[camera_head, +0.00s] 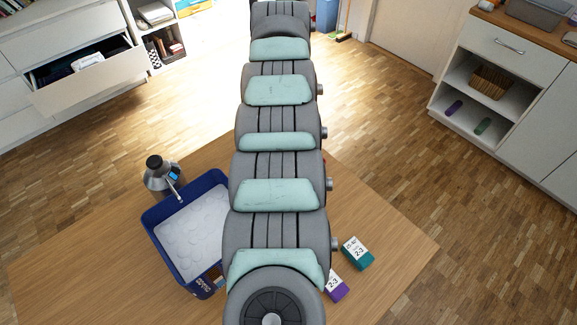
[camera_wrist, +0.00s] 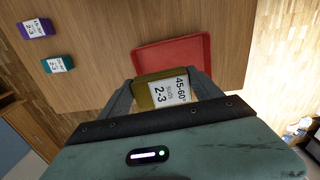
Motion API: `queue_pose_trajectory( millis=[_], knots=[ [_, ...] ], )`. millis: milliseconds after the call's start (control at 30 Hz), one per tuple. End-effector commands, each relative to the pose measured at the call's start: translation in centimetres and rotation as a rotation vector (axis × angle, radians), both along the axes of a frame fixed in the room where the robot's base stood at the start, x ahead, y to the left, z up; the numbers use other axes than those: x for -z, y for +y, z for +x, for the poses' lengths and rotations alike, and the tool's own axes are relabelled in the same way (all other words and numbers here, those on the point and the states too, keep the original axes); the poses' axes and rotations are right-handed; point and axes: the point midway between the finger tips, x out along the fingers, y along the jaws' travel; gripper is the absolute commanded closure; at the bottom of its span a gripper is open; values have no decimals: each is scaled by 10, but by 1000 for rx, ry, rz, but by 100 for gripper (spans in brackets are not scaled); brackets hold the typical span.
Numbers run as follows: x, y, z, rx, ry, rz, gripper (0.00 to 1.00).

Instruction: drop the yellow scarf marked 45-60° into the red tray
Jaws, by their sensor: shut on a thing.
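The yellow scarf (camera_wrist: 150,93) is a folded, olive-yellow block with a white label reading 45-60° and 2-3. My gripper (camera_wrist: 170,92) is shut on it, with one finger on each side, in the wrist view. The red tray (camera_wrist: 205,50) lies on the table just beyond the scarf in that view. The scarf overlaps the tray's near edge in the picture; I cannot tell its height above it.
A purple block (camera_head: 337,289) and a teal block (camera_head: 357,254) lie on the wooden table (camera_head: 400,250), right of my arm. A blue bin (camera_head: 150,225) with white contents stands left, beside a grey flask (camera_head: 158,180). An open drawer (camera_head: 90,92) is at the back left.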

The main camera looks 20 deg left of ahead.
Motion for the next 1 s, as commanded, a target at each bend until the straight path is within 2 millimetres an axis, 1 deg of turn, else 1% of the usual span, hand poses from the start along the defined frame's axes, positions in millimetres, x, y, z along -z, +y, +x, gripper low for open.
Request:
queue_pose_trajectory(
  millis=[33, 300, 433, 500, 733, 900, 1000],
  knots=[
    [16, -1, -2, -1, 7, -3, 66],
    [84, 0, -1, -1, 4, -1, 66],
    [113, 0, -1, -2, 3, -1, 66],
    [122, 1, 0, -3, 1, 0, 66],
    [137, 0, -1, -2, 2, 0, 66],
    [163, 1, 0, -3, -1, 2, 66],
    [170, 0, 0, -3, 0, -1, 66]
  ],
)
